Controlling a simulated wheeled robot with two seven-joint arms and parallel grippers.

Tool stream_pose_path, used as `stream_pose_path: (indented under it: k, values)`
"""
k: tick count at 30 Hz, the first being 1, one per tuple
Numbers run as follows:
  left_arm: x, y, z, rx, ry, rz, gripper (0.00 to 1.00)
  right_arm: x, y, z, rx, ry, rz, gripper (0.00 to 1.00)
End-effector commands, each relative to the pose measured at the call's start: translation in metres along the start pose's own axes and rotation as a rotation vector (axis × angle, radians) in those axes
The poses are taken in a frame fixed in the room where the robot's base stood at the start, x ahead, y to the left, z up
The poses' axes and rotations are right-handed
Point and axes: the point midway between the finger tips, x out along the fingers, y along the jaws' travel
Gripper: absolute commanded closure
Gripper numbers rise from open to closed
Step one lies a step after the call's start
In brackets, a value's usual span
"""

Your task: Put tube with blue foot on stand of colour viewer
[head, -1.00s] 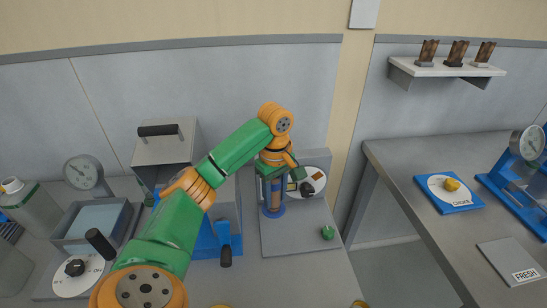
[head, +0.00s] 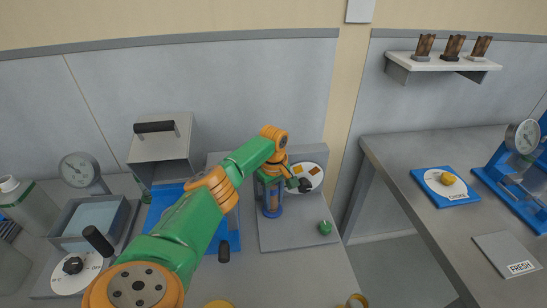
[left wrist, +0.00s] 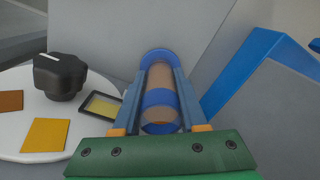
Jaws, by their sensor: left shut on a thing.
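My left gripper (left wrist: 160,112) is shut on the tube with the blue foot (left wrist: 159,80), which has brown contents and blue bands. In the head view the tube (head: 272,196) looks upright below my left gripper (head: 270,184), its blue foot low at the grey panel of the colour viewer (head: 290,233). Whether the foot touches the stand is hard to tell; the stand is mostly hidden. The viewer's white dial (head: 312,170) with coloured patches and a black knob is just right of the gripper.
A green knob (head: 325,228) sits on the panel to the right. A blue frame (left wrist: 255,70) stands close to the right of the fingers in the wrist view. A side table with a blue plate (head: 440,200) is at right. Brown tubes stand on a shelf (head: 440,66).

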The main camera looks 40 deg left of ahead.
Motion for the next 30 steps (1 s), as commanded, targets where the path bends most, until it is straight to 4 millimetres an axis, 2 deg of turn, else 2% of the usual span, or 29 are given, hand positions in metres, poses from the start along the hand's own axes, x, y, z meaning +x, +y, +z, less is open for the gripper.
stream_pose_path:
  k: [6,7,10,18,21,26,30]
  values:
    - [0.003,0.0,0.0,-0.001,0.0,0.0,1.0,0.001,0.0,0.0,0.0,0.0,0.0,0.5]
    - [0.003,0.0,0.0,0.0,0.0,0.0,0.56,0.001,0.0,0.0,0.0,0.0,0.0,0.5]
    - [0.002,0.0,0.0,0.0,0.0,0.0,0.29,0.001,0.0,0.0,0.0,0.0,0.0,0.5]
    - [0.002,0.0,0.0,-0.001,0.0,0.0,0.28,0.001,0.0,0.0,0.0,0.0,-0.001,0.5]
    - [-0.004,0.0,0.0,0.0,0.0,0.001,0.28,-0.001,-0.001,0.0,0.0,0.0,-0.001,0.5]
    - [-0.035,0.001,-0.001,0.0,0.001,0.005,0.28,-0.001,-0.001,0.0,0.0,0.0,-0.001,0.5]
    - [-0.069,0.001,-0.001,-0.001,0.001,0.006,0.28,0.003,-0.001,0.0,0.0,0.0,-0.001,0.5]
